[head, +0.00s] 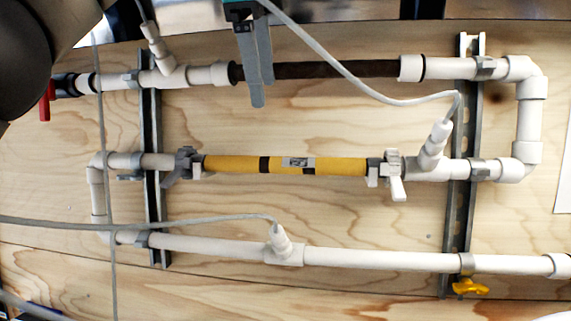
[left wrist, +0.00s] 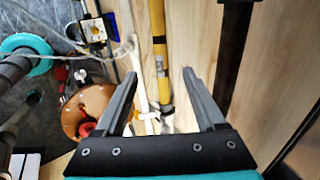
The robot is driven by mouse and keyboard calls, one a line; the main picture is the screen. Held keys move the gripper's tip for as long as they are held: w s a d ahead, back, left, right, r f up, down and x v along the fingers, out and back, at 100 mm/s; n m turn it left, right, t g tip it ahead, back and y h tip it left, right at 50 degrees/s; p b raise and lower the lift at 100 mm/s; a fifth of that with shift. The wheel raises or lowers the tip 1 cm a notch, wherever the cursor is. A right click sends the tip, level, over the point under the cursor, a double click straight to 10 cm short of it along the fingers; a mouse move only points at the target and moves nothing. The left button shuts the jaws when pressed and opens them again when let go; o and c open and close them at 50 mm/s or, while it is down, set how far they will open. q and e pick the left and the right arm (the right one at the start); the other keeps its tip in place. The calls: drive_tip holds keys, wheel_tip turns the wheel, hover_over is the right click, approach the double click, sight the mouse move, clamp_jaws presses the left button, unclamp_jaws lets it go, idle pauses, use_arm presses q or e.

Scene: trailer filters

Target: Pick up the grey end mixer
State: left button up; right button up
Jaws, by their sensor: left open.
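A yellow tube (head: 330,166) with black bands and a small label sits in the middle pipe row. A grey fitting (head: 182,166) is at its left end and a white fitting (head: 394,172) at its right end. I cannot tell for certain which part is the grey end mixer. My left gripper (head: 260,94) is open and empty, its fingers in front of the dark tube (head: 335,69) in the upper row. In the left wrist view the yellow tube (left wrist: 160,60) shows between and beyond the fingers (left wrist: 160,74). My right gripper is not in view.
White pipes (head: 360,259) run along a wooden board (head: 330,120), held by vertical metal rails (head: 152,130). Grey cables (head: 345,75) cross the board. A red valve handle (head: 46,101) is at upper left, a yellow one (head: 470,287) at lower right.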

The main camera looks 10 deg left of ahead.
sight(273, 159)
use_arm(q)
drive_tip(key=x, duration=0.9)
drive_tip(key=shift+f, duration=0.15)
drive_tip(key=shift+w+f, duration=0.2)
drive_tip(key=shift+f, duration=0.05)
drive_tip(key=p+x, duration=0.1)
drive_tip(key=x, duration=0.2)
drive_tip(key=shift+w+a+f+p, duration=0.15)
drive_tip(key=shift+w+f+p, duration=0.1)
drive_tip(key=shift+p, duration=0.15)
drive_tip(key=shift+w+f, duration=0.3)
drive_tip(key=shift+f, duration=0.1)
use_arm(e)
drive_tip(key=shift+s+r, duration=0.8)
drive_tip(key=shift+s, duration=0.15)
use_arm(q)
drive_tip(key=shift+s, duration=0.1)
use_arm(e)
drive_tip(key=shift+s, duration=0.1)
